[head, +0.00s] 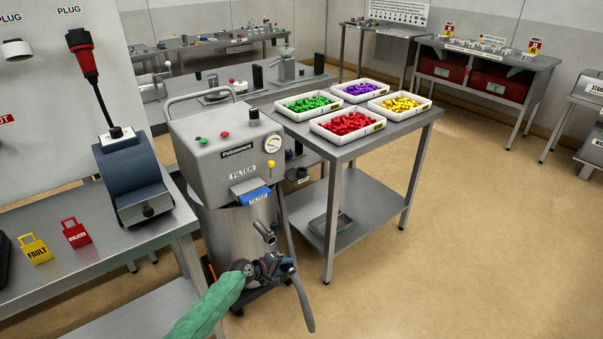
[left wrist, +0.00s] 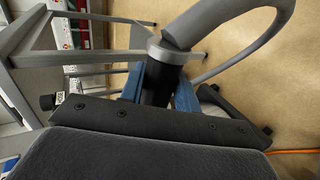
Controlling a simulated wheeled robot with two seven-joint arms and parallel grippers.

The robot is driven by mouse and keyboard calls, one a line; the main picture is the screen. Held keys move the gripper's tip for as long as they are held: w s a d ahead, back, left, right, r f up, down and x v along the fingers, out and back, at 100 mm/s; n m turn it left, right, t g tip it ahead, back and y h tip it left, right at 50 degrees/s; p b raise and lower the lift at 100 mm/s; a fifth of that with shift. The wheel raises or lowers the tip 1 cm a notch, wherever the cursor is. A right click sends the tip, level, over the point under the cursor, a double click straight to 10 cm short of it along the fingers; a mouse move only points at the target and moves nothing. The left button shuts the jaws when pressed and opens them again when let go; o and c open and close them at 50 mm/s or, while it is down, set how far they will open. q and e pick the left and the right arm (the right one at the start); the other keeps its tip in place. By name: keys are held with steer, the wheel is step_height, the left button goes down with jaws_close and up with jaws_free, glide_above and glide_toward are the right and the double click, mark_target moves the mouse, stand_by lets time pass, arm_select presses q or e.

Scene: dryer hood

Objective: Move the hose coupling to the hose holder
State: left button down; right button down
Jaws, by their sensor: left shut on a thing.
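My left gripper (head: 272,264), at the end of my green-sleeved arm, is shut on the hose coupling, low in front of the grey machine's steel drum. In the left wrist view the hose coupling (left wrist: 157,82) has a black body and a silver collar, between the blue fingers (left wrist: 186,96). The grey hose (head: 303,300) bends down from the gripper in the head view. A small dark labelled part (head: 299,176) at the machine's right side may be the hose holder; its label is too small to read surely. My right gripper is in neither view.
The grey machine (head: 215,140) has a short metal pipe (head: 264,232) on its drum, just above my gripper. A steel table (head: 425,120) with several trays of coloured parts stands behind to the right. A workbench (head: 60,270) stands left. Floor at right is clear.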

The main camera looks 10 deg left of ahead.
arm_select(q)
steer(key=shift+s+a+p, duration=0.2)
steer(key=shift+s+p, duration=0.1)
steer(key=shift+s, duration=0.65)
steer(key=shift+s+a+p, duration=0.2)
steer(key=shift+s+p, duration=0.05)
steer(key=shift+s, duration=0.7)
